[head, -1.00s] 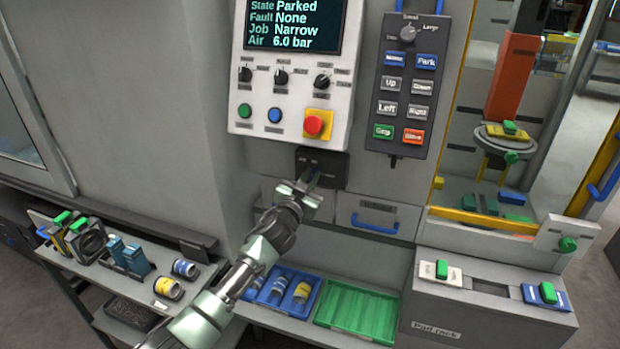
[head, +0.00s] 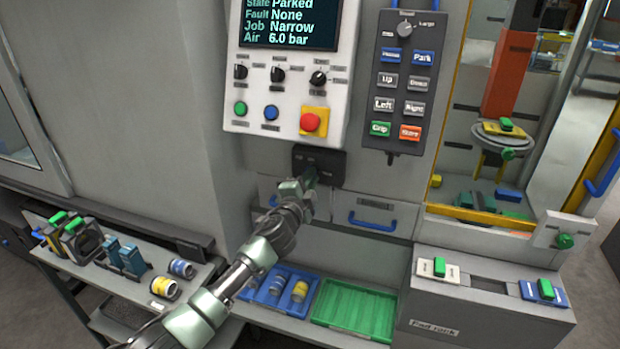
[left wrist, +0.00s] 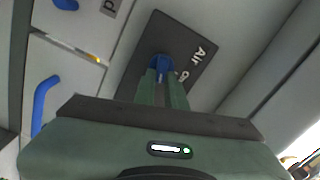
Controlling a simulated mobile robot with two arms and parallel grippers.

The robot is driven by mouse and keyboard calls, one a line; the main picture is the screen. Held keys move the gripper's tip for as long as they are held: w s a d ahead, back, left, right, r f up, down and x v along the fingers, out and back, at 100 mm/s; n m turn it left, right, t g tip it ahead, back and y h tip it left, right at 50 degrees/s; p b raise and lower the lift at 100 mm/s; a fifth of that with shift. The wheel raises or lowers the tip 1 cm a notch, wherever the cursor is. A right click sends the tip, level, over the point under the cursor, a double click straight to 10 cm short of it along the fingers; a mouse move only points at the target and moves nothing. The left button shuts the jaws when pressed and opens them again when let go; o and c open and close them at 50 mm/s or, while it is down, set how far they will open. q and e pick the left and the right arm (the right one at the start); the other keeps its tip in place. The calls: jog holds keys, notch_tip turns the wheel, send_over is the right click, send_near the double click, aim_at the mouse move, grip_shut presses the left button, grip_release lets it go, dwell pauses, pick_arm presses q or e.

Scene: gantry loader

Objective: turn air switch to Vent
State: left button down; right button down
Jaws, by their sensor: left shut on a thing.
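The air switch is a dark plate (head: 332,164) low on the machine front, under the control panel. In the left wrist view the plate (left wrist: 192,50) carries white lettering that starts with "Air", and a blue knob (left wrist: 160,65) stands out from it. My left gripper (head: 311,176) is at the plate. In the left wrist view its fingers (left wrist: 162,78) are shut on the blue knob. The fingers hide part of the knob and some lettering, so I cannot read which position it points to. My right gripper is not in view.
Above is the control panel (head: 290,95) with knobs and a red stop button (head: 310,122). A button pendant (head: 405,85) hangs to its right. A drawer with a blue handle (head: 372,224) is just right of my gripper. Trays and a shelf lie below.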

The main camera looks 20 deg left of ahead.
pick_arm(q)
jog(key=shift+f+m, duration=0.25)
jog(key=shift+m, duration=1.75)
jog(key=c, duration=1.5)
grip_release()
jog(key=shift+o, duration=0.2)
jog(key=shift+s, duration=0.1)
jog(key=s, duration=0.7)
jog(key=shift+s+b, duration=0.3)
jog(key=shift+b, duration=0.05)
jog(key=shift+a, duration=0.1)
